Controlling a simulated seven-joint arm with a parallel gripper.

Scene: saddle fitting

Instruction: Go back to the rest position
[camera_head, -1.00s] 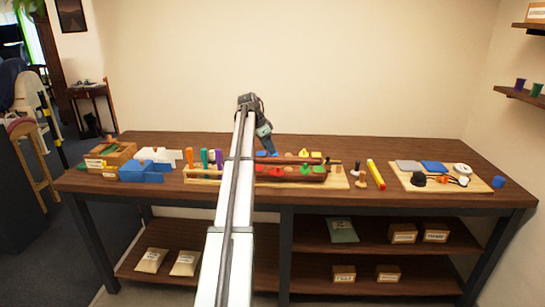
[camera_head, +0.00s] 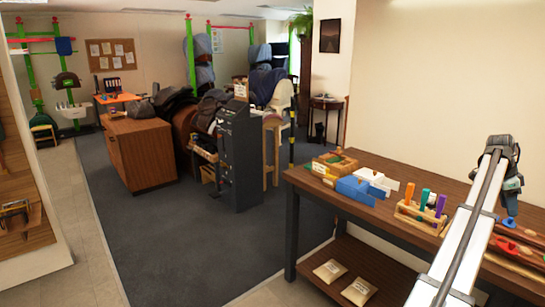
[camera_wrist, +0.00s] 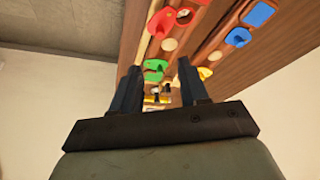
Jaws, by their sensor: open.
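My gripper (camera_wrist: 158,92) is open and empty in the wrist view, its two dark fingers apart. It faces a wooden board (camera_wrist: 212,68) with coloured pieces: a red one (camera_wrist: 165,22), a green one (camera_wrist: 154,70) and a blue one (camera_wrist: 259,13). How far the fingers are from these pieces I cannot tell. In the head view my arm reaches in from the bottom right, and its end hangs above the workbench (camera_head: 392,219). The fingertips are not clear there.
On the bench's left part stand a wooden box (camera_head: 334,163), a blue box (camera_head: 358,189) and a rack (camera_head: 420,216) with coloured-handled tools. Two pouches (camera_head: 330,271) lie on the shelf below. A dark cabinet (camera_head: 239,155) stands on the floor left of the bench. The carpet between is clear.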

